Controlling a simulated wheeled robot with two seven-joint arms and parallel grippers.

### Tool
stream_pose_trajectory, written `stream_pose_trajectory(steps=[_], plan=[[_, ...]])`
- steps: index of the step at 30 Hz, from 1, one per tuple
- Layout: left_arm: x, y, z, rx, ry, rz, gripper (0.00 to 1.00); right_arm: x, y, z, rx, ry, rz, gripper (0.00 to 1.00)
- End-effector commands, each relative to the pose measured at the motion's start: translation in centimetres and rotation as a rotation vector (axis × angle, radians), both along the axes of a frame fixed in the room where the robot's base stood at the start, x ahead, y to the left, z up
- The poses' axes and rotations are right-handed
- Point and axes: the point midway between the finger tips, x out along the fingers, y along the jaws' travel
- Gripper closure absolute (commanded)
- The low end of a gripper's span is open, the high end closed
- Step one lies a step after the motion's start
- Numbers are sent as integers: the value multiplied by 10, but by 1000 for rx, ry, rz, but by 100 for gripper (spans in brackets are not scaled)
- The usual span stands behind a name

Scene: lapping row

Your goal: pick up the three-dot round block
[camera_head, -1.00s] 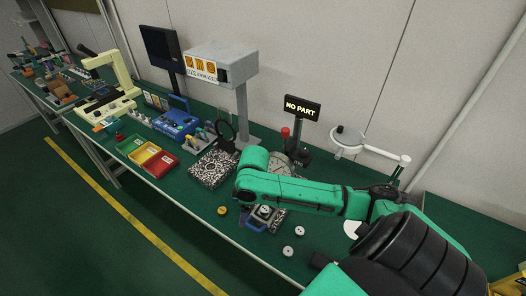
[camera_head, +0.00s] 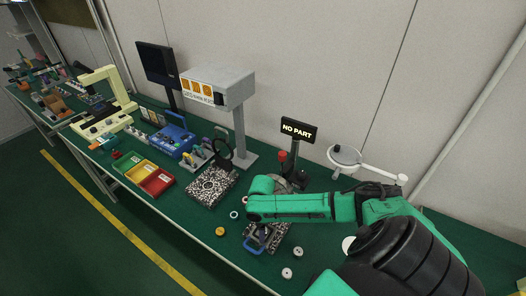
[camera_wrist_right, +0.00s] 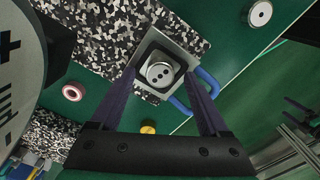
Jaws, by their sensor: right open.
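A round pale metal block (camera_wrist_right: 160,73) with dark dots on its top sits in a grey square holder (camera_wrist_right: 150,48) with a blue handle (camera_wrist_right: 206,82). At least two dots show; I cannot tell the full count. My right gripper (camera_wrist_right: 159,76) is open, its purple fingers on either side of the block with gaps visible; I cannot tell its height above it. In the head view my green right arm partly hides the holder, whose blue handle (camera_head: 257,247) shows. My left gripper is in neither view.
Two white round blocks (camera_head: 298,251) (camera_head: 287,273) lie right of the holder. A yellow round piece (camera_head: 220,231) and a pale ring (camera_head: 234,214) lie left. A speckled plate (camera_head: 212,186), a red bin (camera_head: 157,182) and a "NO PART" sign (camera_head: 300,130) stand on the green bench.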

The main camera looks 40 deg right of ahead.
Motion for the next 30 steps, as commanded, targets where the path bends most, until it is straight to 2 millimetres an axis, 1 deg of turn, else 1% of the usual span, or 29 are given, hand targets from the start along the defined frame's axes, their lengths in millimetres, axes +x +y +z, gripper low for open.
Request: stream_pose_trajectory(steps=[2, 6, 7, 8, 9, 11, 12, 13, 20, 23, 26, 29, 30], plan=[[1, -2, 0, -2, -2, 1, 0, 0, 0, -4, 0, -1, 0, 21], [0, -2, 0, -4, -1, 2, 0, 0, 0, -4, 0, -1, 0, 21], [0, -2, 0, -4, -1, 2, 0, 0, 0, -4, 0, -1, 0, 29], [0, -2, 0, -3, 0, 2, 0, 0, 0, -4, 0, -1, 0, 40], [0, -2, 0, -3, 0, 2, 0, 0, 0, -4, 0, -1, 0, 56], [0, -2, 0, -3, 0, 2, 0, 0, 0, -4, 0, -1, 0, 79], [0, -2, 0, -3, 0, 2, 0, 0, 0, -4, 0, -1, 0, 94], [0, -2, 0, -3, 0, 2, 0, 0, 0, -4, 0, -1, 0, 100], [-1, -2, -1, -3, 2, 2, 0, 1, 0, -3, -1, -2, 0, 100], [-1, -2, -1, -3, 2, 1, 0, 1, 0, 0, -1, -2, 0, 100], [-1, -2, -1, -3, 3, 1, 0, 1, 0, 10, 0, -4, 0, 100], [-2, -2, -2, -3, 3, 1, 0, 1, -1, 30, -1, -6, 2, 100], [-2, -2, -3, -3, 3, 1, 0, 2, -1, 43, -1, -7, 1, 100]])
